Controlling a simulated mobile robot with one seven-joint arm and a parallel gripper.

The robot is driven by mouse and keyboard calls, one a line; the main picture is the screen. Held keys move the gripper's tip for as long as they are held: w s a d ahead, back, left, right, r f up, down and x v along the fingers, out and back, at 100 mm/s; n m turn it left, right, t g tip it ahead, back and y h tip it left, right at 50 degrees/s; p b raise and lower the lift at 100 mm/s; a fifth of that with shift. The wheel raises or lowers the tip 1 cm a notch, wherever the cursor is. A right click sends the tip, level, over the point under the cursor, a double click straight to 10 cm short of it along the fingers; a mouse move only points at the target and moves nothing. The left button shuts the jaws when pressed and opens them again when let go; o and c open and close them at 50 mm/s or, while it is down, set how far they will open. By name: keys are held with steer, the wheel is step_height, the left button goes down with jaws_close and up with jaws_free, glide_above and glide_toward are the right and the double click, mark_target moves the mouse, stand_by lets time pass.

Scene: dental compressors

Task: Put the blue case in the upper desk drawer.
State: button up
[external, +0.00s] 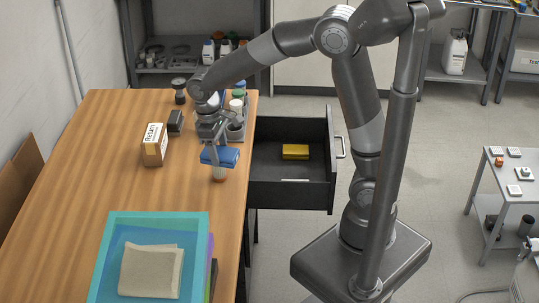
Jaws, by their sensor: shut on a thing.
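The blue case (226,157) is held by my gripper (214,143) above the right edge of the wooden desk (120,190). My gripper points down and is shut on the case. A small cylinder with a brownish lower part (219,173) shows just below the case; I cannot tell whether they touch. The upper desk drawer (290,194) is pulled open to the right of the desk. A yellow box (295,152) lies inside it, and much of its floor is bare. The case is to the left of the drawer.
A cardboard box (154,145) and a dark block (175,122) stand left of my gripper. A grey organizer (237,131) with bottles stands behind it. A teal tray (193,222) with a folded cloth (151,272) is at the desk's front. A white cart (511,190) stands far right.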

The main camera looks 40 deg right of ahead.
step_height(320, 180, up, 5)
steer(key=shift+w, duration=0.1)
steer(key=w+d+m+y, duration=0.1)
steer(key=w+d+m, duration=0.3)
steer(key=d+m, duration=0.3)
steer(key=m+t+y, duration=0.1)
steer(key=m+t, duration=0.2)
steer(key=m, duration=2.3)
glide_above(293, 171)
steer(key=shift+m, duration=0.4)
steer(key=f, duration=3.7)
steer(key=shift+s+d+f, duration=0.15)
steer(key=shift+s+f, duration=0.05)
steer(key=shift+s, duration=0.1)
steer(key=shift+f, duration=0.1)
